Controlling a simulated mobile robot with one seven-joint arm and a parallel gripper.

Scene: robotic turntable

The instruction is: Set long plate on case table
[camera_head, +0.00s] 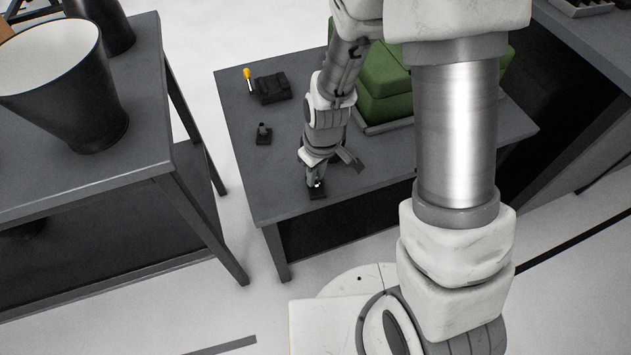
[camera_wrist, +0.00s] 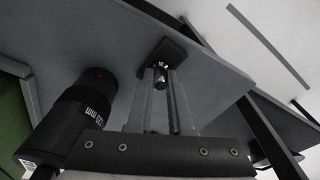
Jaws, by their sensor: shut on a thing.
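The case table (camera_head: 285,150) is a dark grey table with a green case on it. My gripper (camera_head: 316,183) points down over its near left part, close to the front edge. A small dark plate with a bright metal knob (camera_head: 318,193) is at its fingertips. In the wrist view my gripper (camera_wrist: 161,80) is shut on the metal knob, and the dark plate (camera_wrist: 178,50) lies beyond the fingertips against the table top. I take this as the long plate, though it looks nearly square. Whether it touches the table is unclear.
A second small black piece with a knob (camera_head: 264,138) stands further left on the table. Behind it are a black block (camera_head: 272,88) and a yellow-tipped tool (camera_head: 248,80). The green case (camera_head: 385,85) stands right. Another table (camera_head: 100,190) with black bins is left.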

